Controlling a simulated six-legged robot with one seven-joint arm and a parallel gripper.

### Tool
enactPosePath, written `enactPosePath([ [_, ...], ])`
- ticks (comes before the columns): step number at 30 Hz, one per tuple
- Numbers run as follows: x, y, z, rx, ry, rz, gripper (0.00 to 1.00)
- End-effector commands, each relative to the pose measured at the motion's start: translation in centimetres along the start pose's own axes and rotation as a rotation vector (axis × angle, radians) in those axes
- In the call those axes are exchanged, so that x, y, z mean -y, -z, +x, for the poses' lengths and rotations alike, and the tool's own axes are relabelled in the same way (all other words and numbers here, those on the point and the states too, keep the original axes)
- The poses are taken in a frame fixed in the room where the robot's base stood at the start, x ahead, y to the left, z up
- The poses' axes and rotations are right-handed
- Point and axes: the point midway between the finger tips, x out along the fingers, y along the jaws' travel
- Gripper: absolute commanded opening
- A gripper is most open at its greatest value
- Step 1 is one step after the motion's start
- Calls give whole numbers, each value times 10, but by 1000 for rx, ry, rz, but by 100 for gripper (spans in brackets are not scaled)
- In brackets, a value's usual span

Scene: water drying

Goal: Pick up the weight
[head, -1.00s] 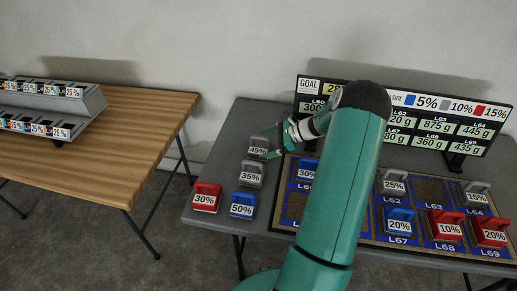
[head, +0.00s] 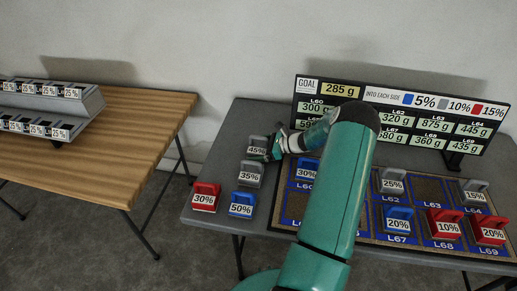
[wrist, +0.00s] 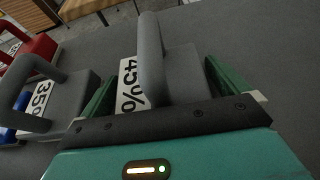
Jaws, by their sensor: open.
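A grey weight with a loop handle and a 45% label (head: 257,150) stands at the back left of the grey table (head: 236,126). In the wrist view the same weight (wrist: 181,75) sits between the two green fingers, with its handle rising toward the camera. My gripper (head: 274,148) is at the weight's right side in the head view. My gripper is open, with a finger on either side of the weight; the wrist view (wrist: 160,88) shows no clear sign of a grip. The weight's lower part is hidden by the gripper body.
A grey 35% weight (head: 250,174) stands just in front, with red 30% (head: 205,197) and blue 50% (head: 242,204) weights nearer the edge. A blue-marked board (head: 285,222) with several weights lies right. A sign (head: 400,118) stands behind. A wooden table (head: 140,120) is left.

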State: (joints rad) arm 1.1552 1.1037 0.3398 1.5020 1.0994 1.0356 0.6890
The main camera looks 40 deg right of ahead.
Motion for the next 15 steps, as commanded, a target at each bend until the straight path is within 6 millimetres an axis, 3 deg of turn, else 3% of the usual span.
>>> enactPosePath([
  [5,0,0,0,0,1,-1,98],
  [12,0,0,-1,0,1,-1,51],
  [13,0,0,-1,0,1,-1,46],
  [15,1,-1,-1,1,1,-1,46],
])
